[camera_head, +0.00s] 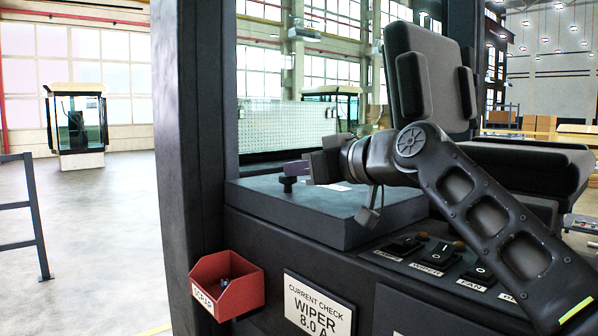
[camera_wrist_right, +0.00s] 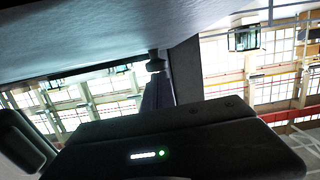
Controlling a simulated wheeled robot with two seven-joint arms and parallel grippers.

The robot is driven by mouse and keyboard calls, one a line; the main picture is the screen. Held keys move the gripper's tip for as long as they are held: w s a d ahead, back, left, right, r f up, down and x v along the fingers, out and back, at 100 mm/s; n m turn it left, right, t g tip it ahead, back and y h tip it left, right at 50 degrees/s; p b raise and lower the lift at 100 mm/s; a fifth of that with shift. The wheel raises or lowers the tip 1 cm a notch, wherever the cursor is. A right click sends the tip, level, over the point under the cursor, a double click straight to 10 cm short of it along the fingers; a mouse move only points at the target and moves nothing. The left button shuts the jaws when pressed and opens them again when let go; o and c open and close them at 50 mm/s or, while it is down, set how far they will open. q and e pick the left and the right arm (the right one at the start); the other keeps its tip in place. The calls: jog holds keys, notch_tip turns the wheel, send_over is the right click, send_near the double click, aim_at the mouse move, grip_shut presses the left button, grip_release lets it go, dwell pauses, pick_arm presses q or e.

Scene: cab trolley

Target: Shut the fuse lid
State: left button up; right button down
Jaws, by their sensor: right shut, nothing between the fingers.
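A dark grey flat-topped slab (camera_head: 300,214) lies on the console below the cab window in the head view. My right gripper (camera_head: 312,166) is shut and empty, low over the slab beside that piece. I cannot tell whether they touch. A white label (camera_head: 340,187) on the slab is partly hidden behind the gripper. My left gripper is not in view.
A red bin (camera_head: 227,285) hangs at the front left, next to a "WIPER 8.0 A" card (camera_head: 318,304). Rocker switches (camera_head: 437,254) line the console under my right arm. A dark cab post (camera_head: 195,130) stands left of the slab, a black seat (camera_head: 530,165) behind right.

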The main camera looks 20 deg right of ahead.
jog(key=shift+a+f, duration=0.1)
jog(key=shift+f, duration=0.3)
jog(key=shift+r+p, duration=0.55)
jog(key=shift+r, duration=0.05)
notch_tip(320, 180, up, 4)
jog(key=p, duration=0.3)
jog(key=shift+s+r+p, duration=0.1)
jog(key=shift+r+p, duration=0.15)
jog(key=shift+p, duration=0.15)
jog(key=shift+s+d+f+b, duration=0.25)
jog(key=shift+s+b, duration=0.15)
jog(key=shift+s, duration=0.2)
jog(key=shift+s+d+f+b, duration=0.1)
jog(key=shift+s+d+b, duration=0.1)
jog(key=shift+s+b, duration=0.25)
jog(key=v, duration=0.7)
jog(key=shift+s+r, duration=0.2)
jog(key=shift+s, duration=0.2)
